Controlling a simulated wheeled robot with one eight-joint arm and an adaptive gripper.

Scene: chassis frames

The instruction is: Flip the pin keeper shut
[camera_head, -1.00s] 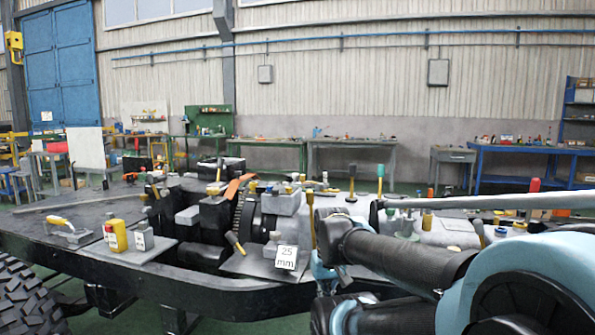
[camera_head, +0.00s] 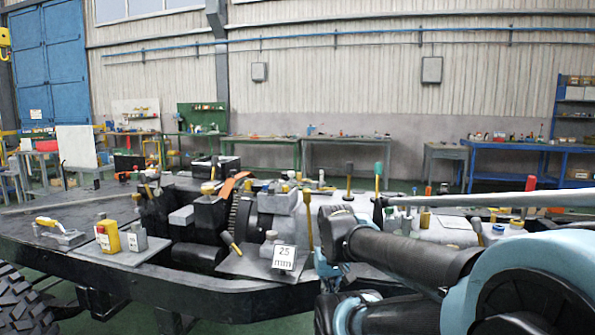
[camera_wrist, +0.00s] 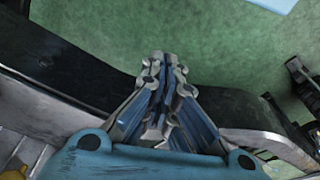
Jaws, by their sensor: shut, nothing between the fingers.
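I cannot tell for sure which part is the pin keeper. A metal fixture with a yellow lever (camera_head: 60,231) sits on the dark chassis frame (camera_head: 215,283) at the far left. A dark, yellow-ended lever (camera_head: 231,242) leans at the middle, beside a plate with a "25 mm" card (camera_head: 284,258). In the wrist view my gripper (camera_wrist: 166,62) is shut and empty, above green floor beside a dark frame rail (camera_wrist: 75,62). No keeper shows clearly between or under its fingers. In the head view my arm hides most of the gripper and the frame's right front.
Several upright handles, including a green-topped one (camera_head: 378,175), rise along the frame. A long grey bar (camera_head: 465,199) crosses at the right. Green floor is clear in front.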

